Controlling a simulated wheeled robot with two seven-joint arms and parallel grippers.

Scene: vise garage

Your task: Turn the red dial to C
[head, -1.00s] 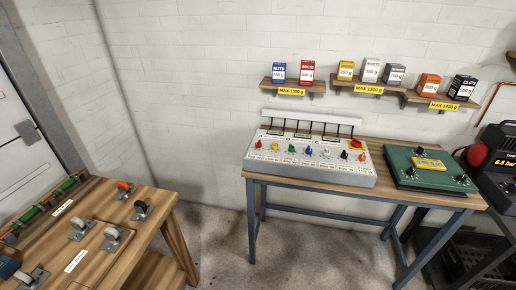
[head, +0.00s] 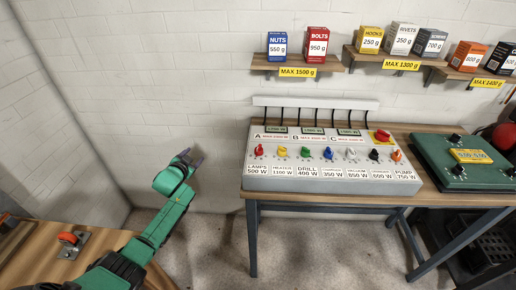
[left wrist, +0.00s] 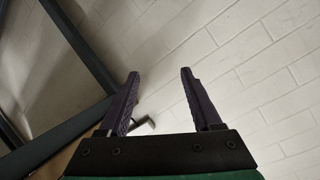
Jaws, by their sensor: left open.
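The red dial (head: 259,151) is the leftmost of a row of coloured dials on the grey control panel (head: 310,183), above the label "LAMPS 500 W". The panel bears the letters A, B and C with small displays above them. Which letter the red dial points to is too small to tell. My left gripper (head: 194,156) is in the air left of the panel, apart from it. In the left wrist view the two purple fingers (left wrist: 158,85) are spread with nothing between them. My right gripper is not in view.
The panel stands on a wooden-topped bench (head: 409,181) with a dark metal frame. A green box (head: 465,160) is to its right. Shelves with labelled boxes hang above. A wooden table (head: 45,268) with a caster is at lower left. The space between table and bench is free.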

